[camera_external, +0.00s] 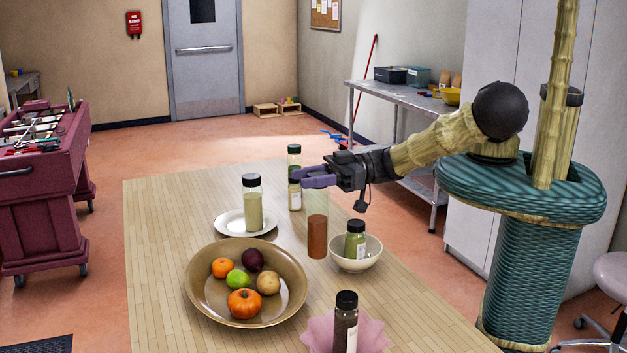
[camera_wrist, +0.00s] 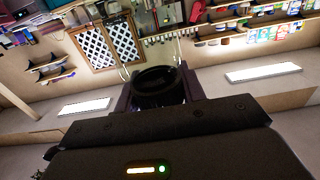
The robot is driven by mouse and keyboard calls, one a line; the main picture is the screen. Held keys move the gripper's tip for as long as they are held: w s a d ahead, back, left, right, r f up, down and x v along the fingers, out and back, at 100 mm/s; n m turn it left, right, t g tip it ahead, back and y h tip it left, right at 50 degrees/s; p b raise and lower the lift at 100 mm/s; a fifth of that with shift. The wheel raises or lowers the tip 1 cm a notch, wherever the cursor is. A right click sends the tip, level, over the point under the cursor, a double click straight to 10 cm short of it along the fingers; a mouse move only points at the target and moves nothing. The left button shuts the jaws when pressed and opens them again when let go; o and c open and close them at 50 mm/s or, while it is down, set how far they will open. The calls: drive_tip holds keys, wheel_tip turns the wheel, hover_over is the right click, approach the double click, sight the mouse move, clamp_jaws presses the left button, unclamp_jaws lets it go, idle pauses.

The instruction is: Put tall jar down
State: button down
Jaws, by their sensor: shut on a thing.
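The tall jar (camera_external: 317,232) is a slim clear jar with reddish-brown contents in its lower part. It hangs or stands upright directly below my gripper (camera_external: 316,179), left of the cream bowl. My gripper's purple fingers are shut on its top and hide most of it in the external view. In the wrist view, a dark round lid (camera_wrist: 160,84) sits between the two fingers (camera_wrist: 160,92). The jar's base appears at or very near the wooden table (camera_external: 165,250); I cannot tell whether it touches.
A cream bowl (camera_external: 345,266) with a green jar (camera_external: 355,240) stands close right. A white plate (camera_external: 228,228) bears a pale jar (camera_external: 252,207). Two jars (camera_external: 294,195) stand behind. A fruit bowl (camera_external: 205,306) and a dark jar on a pink dish (camera_external: 375,335) are nearer. The table's left side is clear.

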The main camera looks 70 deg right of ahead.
wheel_tip(320, 180, up, 13)
drive_tip(key=w+d+b, duration=0.2)
drive_tip(key=w+b, duration=0.1)
drive_tip(key=w, duration=0.8)
drive_tip(key=w+d+b, duration=0.2)
drive_tip(key=w+d, duration=0.1)
drive_tip(key=w, duration=0.7)
drive_tip(key=w+d+b, duration=0.5)
drive_tip(key=w+d, duration=0.9)
drive_tip(key=d, duration=0.4)
wheel_tip(320, 180, down, 4)
drive_tip(key=shift+a+f, duration=0.1)
drive_tip(key=shift+f, duration=0.15)
